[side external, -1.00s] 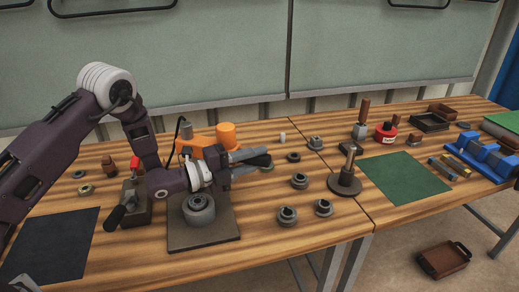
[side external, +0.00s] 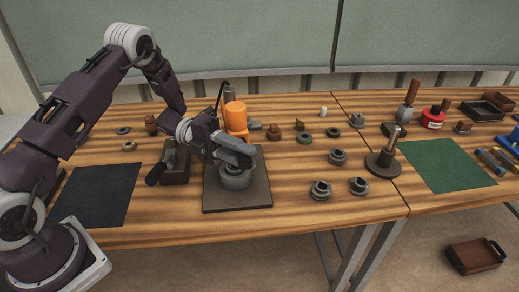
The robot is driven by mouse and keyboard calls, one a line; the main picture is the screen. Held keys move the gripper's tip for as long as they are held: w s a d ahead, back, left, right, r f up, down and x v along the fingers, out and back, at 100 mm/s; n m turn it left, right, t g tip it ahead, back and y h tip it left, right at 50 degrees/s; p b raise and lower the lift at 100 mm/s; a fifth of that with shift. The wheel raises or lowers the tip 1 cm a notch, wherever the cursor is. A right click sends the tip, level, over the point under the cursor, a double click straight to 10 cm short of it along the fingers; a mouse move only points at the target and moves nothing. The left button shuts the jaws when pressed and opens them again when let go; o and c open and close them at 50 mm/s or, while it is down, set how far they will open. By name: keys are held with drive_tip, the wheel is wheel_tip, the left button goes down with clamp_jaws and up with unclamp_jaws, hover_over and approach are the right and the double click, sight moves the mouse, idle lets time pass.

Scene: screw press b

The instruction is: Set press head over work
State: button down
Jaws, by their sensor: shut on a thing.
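The press stands on a dark square base plate (side external: 258,192). Its orange column and head (side external: 236,117) show behind my gripper, with the arm of the head pointing toward the camera. The grey round work (side external: 236,180) sits on the plate, directly below my gripper. My gripper (side external: 238,155) reaches in from the left and is shut at the front of the press head, just above the work. The fingers hide the front of the head and the top of the work, so the exact grip and alignment cannot be seen.
A vise-like block with a dark handle (side external: 173,166) stands close left of the plate. Several dark nuts and collars, one of them a near collar (side external: 320,190), lie to the right. A round stand with a post (side external: 383,163) is farther right. A black mat (side external: 98,194) lies left.

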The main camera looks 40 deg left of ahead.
drive_tip(key=shift+s+a+m+g, duration=0.7)
drive_tip(key=shift+s+a+g, duration=0.15)
drive_tip(key=shift+g, duration=0.25)
drive_tip(key=c, duration=1.2)
unclamp_jaws()
drive_tip(key=shift+o, duration=0.2)
